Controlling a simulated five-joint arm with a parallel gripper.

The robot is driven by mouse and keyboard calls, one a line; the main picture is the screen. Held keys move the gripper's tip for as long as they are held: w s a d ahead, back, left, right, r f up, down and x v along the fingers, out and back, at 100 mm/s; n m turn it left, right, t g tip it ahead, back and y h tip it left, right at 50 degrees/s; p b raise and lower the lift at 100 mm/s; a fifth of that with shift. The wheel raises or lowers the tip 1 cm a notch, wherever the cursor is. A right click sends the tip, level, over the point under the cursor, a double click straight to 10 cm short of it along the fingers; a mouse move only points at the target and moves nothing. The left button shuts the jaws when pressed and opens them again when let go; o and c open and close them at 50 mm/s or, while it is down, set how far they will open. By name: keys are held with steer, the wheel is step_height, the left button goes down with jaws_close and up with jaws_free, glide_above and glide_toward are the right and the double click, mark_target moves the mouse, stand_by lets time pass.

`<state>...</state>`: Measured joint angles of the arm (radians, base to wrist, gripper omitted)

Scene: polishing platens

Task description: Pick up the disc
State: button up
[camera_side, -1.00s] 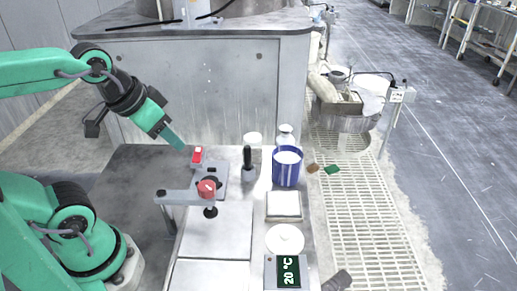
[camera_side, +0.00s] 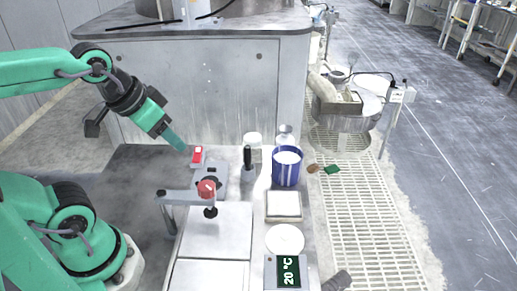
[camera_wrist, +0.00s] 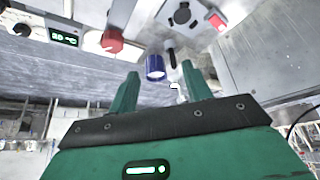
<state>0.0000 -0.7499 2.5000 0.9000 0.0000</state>
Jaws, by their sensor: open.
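A flat white round disc (camera_side: 285,240) lies on the bench between the temperature display and a square white-topped tray. Its white edge shows partly in the wrist view (camera_wrist: 93,41), between the display and the red knob. My gripper (camera_side: 181,147) is up at the back left of the bench, near a red switch, well apart from the disc. In the wrist view its two green fingers (camera_wrist: 160,73) are spread with nothing held between them.
A blue-and-white cup (camera_side: 287,168), a black-handled tool (camera_side: 247,163), a red knob on a bracket (camera_side: 207,188) and a red switch (camera_side: 198,154) stand around the bench. The square tray (camera_side: 284,206) and the 20 °C display (camera_side: 287,272) flank the disc. The grey plate (camera_side: 222,230) is bare.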

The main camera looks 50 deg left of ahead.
steer(key=o, duration=0.5)
steer(key=shift+w+r, duration=0.1)
steer(key=w+a+g, duration=0.3)
steer(key=w, duration=1.4)
steer(key=w+a+f+g, duration=0.1)
steer(key=w+f, duration=0.2)
steer(key=w, duration=0.1)
steer(key=w+a+f, duration=0.2)
steer(key=w+f, duration=0.2)
steer(key=w+a+f+g, duration=0.1)
steer(key=w+f, duration=0.2)
steer(key=w, duration=0.1)
steer(key=shift+w+a+f+g, duration=0.2)
steer(key=shift+w+a+g, duration=0.1)
steer(key=shift+a, duration=0.05)
steer(key=shift+w+f, duration=0.15)
steer(key=shift+f, duration=0.1)
steer(key=shift+f, duration=0.1)
